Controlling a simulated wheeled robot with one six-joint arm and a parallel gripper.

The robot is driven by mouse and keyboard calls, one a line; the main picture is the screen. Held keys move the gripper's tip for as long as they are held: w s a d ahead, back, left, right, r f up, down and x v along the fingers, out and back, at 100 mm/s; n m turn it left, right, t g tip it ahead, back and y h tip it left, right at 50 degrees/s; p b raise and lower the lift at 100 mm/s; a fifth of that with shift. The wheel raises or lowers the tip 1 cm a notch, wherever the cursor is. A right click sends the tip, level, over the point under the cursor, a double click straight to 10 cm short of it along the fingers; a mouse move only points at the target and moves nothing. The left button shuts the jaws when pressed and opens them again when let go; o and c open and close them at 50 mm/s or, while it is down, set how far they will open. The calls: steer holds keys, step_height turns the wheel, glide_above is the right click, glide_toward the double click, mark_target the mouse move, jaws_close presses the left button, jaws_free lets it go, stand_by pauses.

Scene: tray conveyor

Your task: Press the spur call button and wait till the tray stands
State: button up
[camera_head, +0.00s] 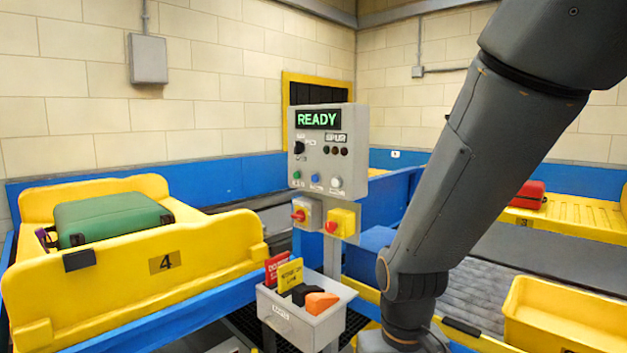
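A grey control panel (361,150) stands on a post in the middle, its display (318,119) lit green with "READY". Below are a dark selector knob (298,147) and small lamps under a "SPUR" label (337,138). A green button (297,175), a blue button (315,178) and a white button (336,182) sit in a row; their labels are too small to read. Yellow tray 4 (215,240) stands at left with a green suitcase (110,218) in it. My arm crosses the right side; my gripper is not visible.
Below the panel are a red knob on a grey box (311,216) and a yellow box with a red part (348,220). A grey holder (305,330) of signs and tools stands in front. Another yellow tray (570,325) is at lower right; a red case (529,194) lies farther back.

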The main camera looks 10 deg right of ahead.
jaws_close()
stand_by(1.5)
